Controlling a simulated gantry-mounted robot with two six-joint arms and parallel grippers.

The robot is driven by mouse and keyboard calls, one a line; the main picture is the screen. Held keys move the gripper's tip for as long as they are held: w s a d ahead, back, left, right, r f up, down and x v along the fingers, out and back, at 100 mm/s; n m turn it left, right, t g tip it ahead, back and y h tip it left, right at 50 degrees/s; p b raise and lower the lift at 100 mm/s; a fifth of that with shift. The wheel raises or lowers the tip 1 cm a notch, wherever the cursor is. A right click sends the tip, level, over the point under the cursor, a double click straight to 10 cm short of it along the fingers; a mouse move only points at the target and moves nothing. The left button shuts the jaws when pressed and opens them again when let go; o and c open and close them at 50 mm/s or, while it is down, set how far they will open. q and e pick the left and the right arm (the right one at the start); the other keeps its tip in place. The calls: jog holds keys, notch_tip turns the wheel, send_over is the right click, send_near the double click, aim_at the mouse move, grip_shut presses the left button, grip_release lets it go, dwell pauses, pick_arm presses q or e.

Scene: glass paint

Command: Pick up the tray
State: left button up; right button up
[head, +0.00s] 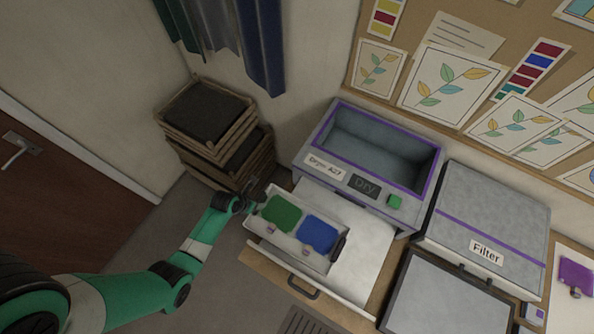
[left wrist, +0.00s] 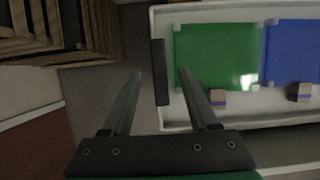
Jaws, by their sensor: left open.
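The tray (head: 291,243) is pale and shallow, with a green glass sheet (head: 282,213) and a blue glass sheet (head: 319,234) lying in it. It sits in the pulled-out white drawer of the dryer. A dark handle (head: 339,248) is on its right end. Its left-end handle (left wrist: 160,72) shows in the left wrist view, where the tray (left wrist: 245,108) fills the upper right. My left gripper (head: 252,206) is at the tray's left end. Its jaws (left wrist: 159,74) are open, with the left handle between the fingertips in the picture; contact cannot be told. My right gripper is not in view.
The dryer (head: 322,163) with an open top stands behind the drawer (head: 366,255). A grey filter box (head: 485,220) is to its right. Stacked wooden crates (head: 215,135) stand close behind my left gripper. The drawer's right part is bare.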

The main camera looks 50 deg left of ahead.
aim_at(258, 201)
pick_arm(q)
jog(key=shift+b+x, duration=0.35)
jog(key=shift+x, duration=1.15)
jog(key=shift+f, duration=0.25)
jog(key=shift+c, duration=0.2)
grip_shut()
dwell(0.5)
